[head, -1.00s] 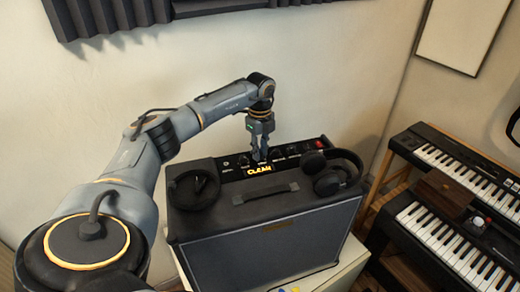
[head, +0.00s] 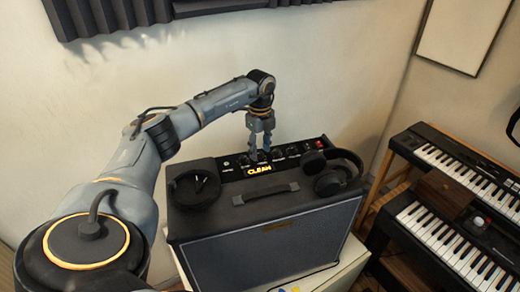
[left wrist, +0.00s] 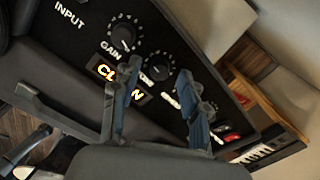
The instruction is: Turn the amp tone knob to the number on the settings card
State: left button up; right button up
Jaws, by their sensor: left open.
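The amp (head: 270,235) is a dark box with a black control panel along its top back edge. In the left wrist view the panel shows a gain knob (left wrist: 122,36) with white numbers around it, and another knob (left wrist: 159,67) beside it. Further labels are partly hidden by my fingers, so I cannot read which knob is tone. My left gripper (head: 260,153) is over the panel, pointing down, open and empty; its fingers (left wrist: 158,88) also show in the left wrist view. I cannot make out a settings card with a number. My right gripper is out of view.
A lit CLEAN sign (head: 258,170) sits at the panel's front. Headphones (head: 333,171) rest on the amp's right, and a coiled black cable (head: 194,188) on its left. A carry handle (head: 266,193) crosses the top. Keyboards (head: 465,235) stand to the right.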

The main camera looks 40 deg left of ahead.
aim_at(260, 153)
pick_arm(q)
notch_tip(260, 153, up, 11)
jog(key=shift+r, duration=0.2)
dwell(0.6)
